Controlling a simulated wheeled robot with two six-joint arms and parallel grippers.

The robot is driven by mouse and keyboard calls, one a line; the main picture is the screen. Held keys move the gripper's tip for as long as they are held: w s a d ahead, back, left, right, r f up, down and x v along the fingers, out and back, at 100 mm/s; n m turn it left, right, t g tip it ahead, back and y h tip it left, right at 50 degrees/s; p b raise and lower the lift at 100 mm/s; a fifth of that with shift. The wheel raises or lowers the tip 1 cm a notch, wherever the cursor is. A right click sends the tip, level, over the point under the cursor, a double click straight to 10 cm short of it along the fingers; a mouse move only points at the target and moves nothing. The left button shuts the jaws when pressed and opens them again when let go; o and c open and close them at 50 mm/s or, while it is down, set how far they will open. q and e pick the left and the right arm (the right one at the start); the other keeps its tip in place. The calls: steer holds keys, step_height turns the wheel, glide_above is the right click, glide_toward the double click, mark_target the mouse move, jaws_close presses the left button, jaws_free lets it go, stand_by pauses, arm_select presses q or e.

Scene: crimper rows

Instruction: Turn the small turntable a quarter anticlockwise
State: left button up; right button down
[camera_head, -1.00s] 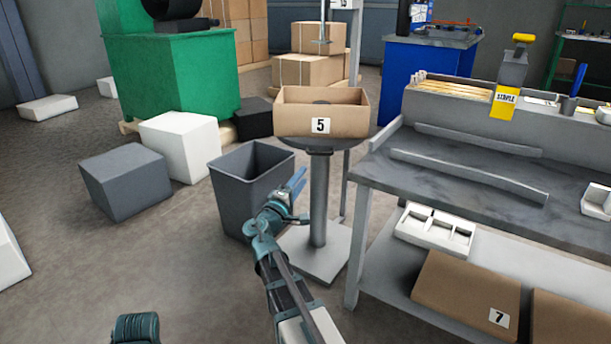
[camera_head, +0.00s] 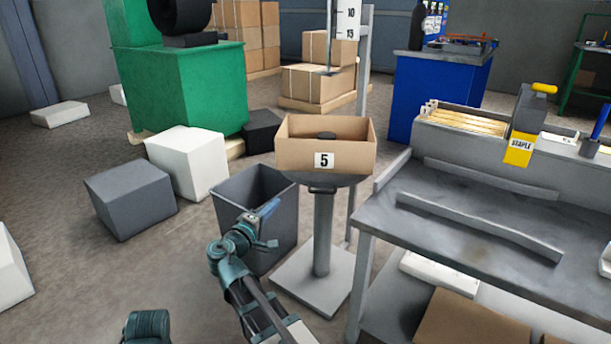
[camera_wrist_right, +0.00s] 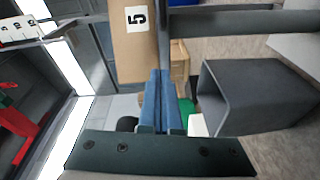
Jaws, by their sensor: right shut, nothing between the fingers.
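The small turntable (camera_head: 340,181) is a dark round top on a grey post with a square base. A small dark handle (camera_head: 323,190) shows at its front rim. An open cardboard box (camera_head: 294,158) marked 5 sits on it, with a dark object inside. The box also shows in the right wrist view (camera_wrist_right: 134,62). My right gripper (camera_head: 272,208) is in front of and left of the post, below the turntable top and apart from it. Its blue fingers (camera_wrist_right: 160,75) are shut and empty. My left gripper is not in view.
A grey bin (camera_head: 270,192) stands just behind my right gripper, left of the post. A grey workbench (camera_head: 450,215) with a stapler station (camera_head: 524,125) is at right. A white box (camera_head: 188,160) and a grey box (camera_head: 130,197) lie on the floor at left.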

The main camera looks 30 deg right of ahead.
mark_target(330, 192)
arm_select(q)
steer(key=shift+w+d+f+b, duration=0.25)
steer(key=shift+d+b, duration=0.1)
steer(key=shift+b, duration=0.2)
arm_select(e)
steer(key=w+d, duration=0.3)
steer(key=d, duration=0.7)
steer(key=shift+w+d+f, duration=0.2)
steer(key=shift+d+f, duration=0.05)
steer(key=shift+f, duration=0.2)
steer(key=shift+s, duration=0.1)
steer(key=shift+y, duration=0.3)
steer(key=s+d, duration=0.5)
steer(key=shift+s+d, duration=0.3)
steer(key=shift+d, duration=0.1)
steer(key=shift+s+d, duration=0.3)
steer(key=shift+d, duration=0.35)
steer(key=shift+s+d, duration=0.35)
steer(key=shift+d, duration=0.25)
steer(key=shift+s+d, duration=0.3)
steer(key=shift+d, duration=0.35)
